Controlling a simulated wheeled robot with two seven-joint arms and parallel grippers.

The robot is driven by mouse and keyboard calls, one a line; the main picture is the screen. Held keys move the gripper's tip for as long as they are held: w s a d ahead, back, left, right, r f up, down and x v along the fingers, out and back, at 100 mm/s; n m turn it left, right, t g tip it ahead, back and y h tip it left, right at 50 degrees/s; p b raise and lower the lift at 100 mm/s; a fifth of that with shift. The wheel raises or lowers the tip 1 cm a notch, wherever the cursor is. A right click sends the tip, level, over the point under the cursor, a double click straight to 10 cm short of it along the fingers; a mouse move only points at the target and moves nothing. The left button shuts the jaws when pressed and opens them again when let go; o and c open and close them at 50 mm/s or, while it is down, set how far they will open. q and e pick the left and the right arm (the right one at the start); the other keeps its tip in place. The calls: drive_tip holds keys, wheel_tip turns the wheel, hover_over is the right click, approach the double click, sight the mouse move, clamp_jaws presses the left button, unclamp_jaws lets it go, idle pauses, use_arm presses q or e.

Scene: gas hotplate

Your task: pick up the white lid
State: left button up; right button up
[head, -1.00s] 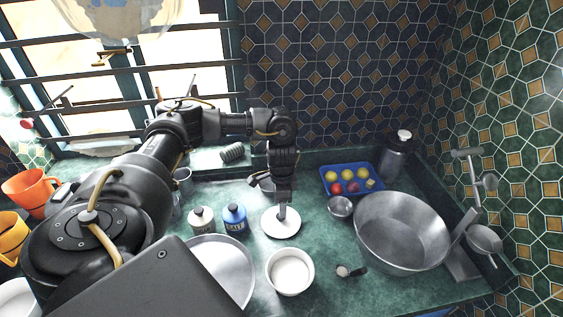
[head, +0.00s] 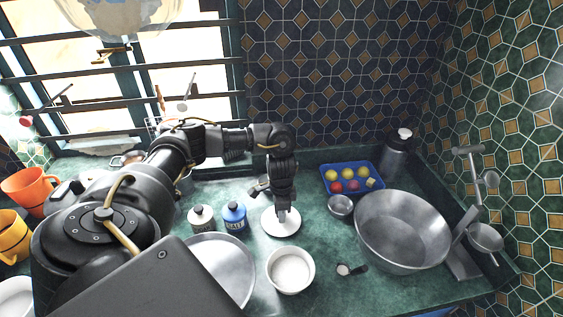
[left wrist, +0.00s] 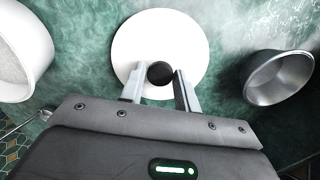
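The white lid (head: 281,222) lies flat on the green counter in the middle of the head view. It also shows in the left wrist view (left wrist: 188,48), a white disc with a round black knob (left wrist: 161,73) near its lower middle. My left gripper (left wrist: 158,84) points down over the lid with its two fingers open, one on each side of the knob. A gap shows between the knob and each finger. In the head view the left gripper (head: 283,214) hides the knob. My right gripper is not in view.
A white pot (head: 290,270) stands in front of the lid. Salt (head: 234,217) and another bottle (head: 201,219) stand left of it. A small metal bowl (head: 340,206), a large metal basin (head: 402,232) and a blue tray (head: 326,186) of round items are to the right.

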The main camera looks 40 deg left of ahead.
use_arm(q)
drive_tip(key=c, duration=0.5)
drive_tip(key=shift+r, duration=0.15)
drive_tip(key=shift+r, duration=0.6)
drive_tip(key=shift+s+d+r+p, duration=0.4)
drive_tip(key=shift+s+d+r, duration=0.95)
drive_tip(key=shift+s+r, duration=0.6)
drive_tip(key=shift+s+d+r+p, duration=0.4)
drive_tip(key=shift+s+d+r, duration=0.9)
drive_tip(key=shift+s+r, duration=0.6)
drive_tip(key=shift+s+d+r+p, duration=0.4)
drive_tip(key=shift+s+d+r, duration=0.95)
drive_tip(key=shift+s+r, duration=0.6)
drive_tip(key=shift+d, duration=0.1)
